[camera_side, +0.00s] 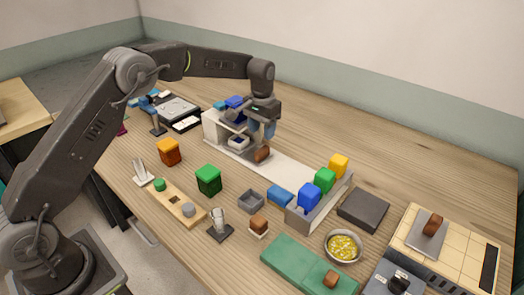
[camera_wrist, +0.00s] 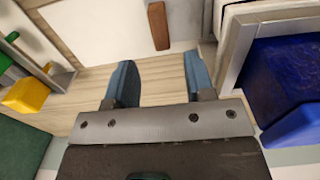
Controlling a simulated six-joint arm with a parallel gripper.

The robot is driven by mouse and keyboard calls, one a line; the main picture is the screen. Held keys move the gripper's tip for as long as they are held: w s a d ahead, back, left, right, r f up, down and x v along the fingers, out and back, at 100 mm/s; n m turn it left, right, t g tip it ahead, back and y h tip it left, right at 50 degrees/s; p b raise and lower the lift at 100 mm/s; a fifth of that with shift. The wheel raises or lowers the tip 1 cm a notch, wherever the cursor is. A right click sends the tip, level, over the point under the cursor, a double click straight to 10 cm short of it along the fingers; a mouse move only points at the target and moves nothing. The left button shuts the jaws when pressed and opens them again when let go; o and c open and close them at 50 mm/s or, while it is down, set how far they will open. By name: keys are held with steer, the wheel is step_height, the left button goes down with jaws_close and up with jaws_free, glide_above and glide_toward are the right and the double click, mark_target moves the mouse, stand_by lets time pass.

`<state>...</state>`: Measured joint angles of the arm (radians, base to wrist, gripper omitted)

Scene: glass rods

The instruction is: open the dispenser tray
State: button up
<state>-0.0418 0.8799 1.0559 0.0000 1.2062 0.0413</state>
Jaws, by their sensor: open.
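The white dispenser (camera_side: 214,130) stands in the middle of the table, with blue pieces at its top and a small opening in its front. A long flat white strip (camera_side: 285,172) runs from it toward the right. A brown handle-like piece (camera_side: 262,155) sits on the white surface near the dispenser; it also shows at the top of the wrist view (camera_wrist: 158,25). I cannot tell exactly how it is fixed. My gripper (camera_side: 266,132) points down just above and beside this piece. Its blue fingers (camera_wrist: 160,78) are apart, with nothing between them. My gripper hides part of the dispenser.
A grey rack (camera_side: 300,216) with blue, green and yellow blocks stands right of the strip. Orange (camera_side: 168,151) and green (camera_side: 208,179) cubes stand in front. A dark square pad (camera_side: 363,209) and a bowl of yellow bits (camera_side: 343,247) lie right. The back right table is clear.

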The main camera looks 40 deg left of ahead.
mark_target(262, 149)
step_height(262, 149, down, 8)
steer(key=shift+f, duration=0.1)
stand_by(0.4)
jaws_close()
stand_by(0.3)
